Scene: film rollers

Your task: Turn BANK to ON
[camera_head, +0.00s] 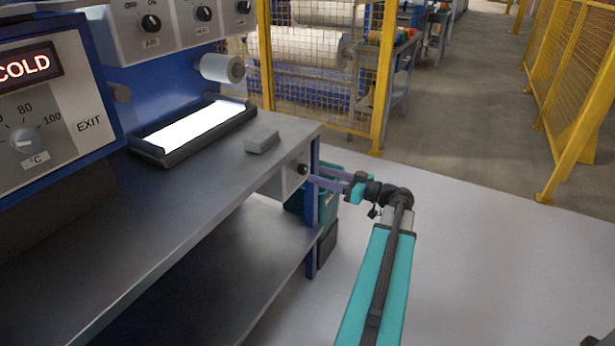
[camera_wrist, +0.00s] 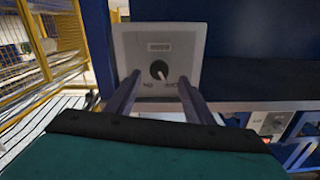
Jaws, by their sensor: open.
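A pale switch box (camera_head: 284,181) with a black knob (camera_head: 303,169) hangs under the right end of the steel bench. In the wrist view the box (camera_wrist: 184,45) faces me, with the black knob (camera_wrist: 159,70) at its middle. A small nameplate (camera_wrist: 159,46) is above the knob, too small to read. Two marks below the knob are also unclear. A light pointer line on the knob seems to slant down and right. My gripper (camera_head: 314,173) is open in front of the box. Its two fingers (camera_wrist: 159,79) lie left and right of the knob; I cannot tell whether they touch it.
The steel bench top (camera_head: 215,172) carries a grey block (camera_head: 262,140) and a lit tray (camera_head: 155,154). An upper panel (camera_head: 176,34) has several other knobs. Yellow fencing (camera_head: 380,75) is behind; floor to the right is clear.

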